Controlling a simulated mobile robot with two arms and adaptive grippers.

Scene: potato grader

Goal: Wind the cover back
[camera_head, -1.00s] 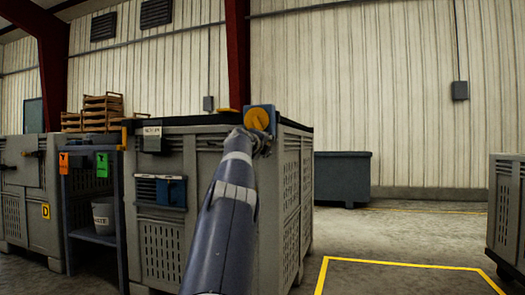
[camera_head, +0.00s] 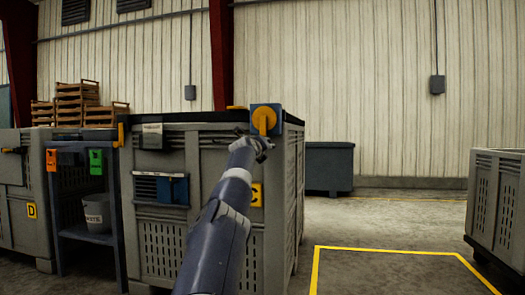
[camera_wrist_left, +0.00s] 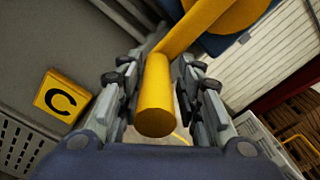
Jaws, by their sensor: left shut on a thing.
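The crank has a yellow disc and arm (camera_head: 264,119) on a blue box at the top right front corner of the grey slatted crate (camera_head: 160,250). The crate carries a yellow C label. A dark band, perhaps the cover (camera_head: 190,117), runs along the crate's top; its upper surface is hardly visible. My left gripper (camera_head: 260,147) is at the lower end of the crank arm. In the left wrist view the yellow crank handle (camera_wrist_left: 155,105) lies between the fingers, which are shut on it. My right gripper is not in view.
A blue-grey stand (camera_head: 85,237) with orange and green tags and a bucket (camera_head: 97,216) is left of the crate. A dark bin (camera_head: 329,168) stands behind. Another crate (camera_head: 497,207) is at far right. The yellow-outlined floor (camera_head: 390,275) between is clear.

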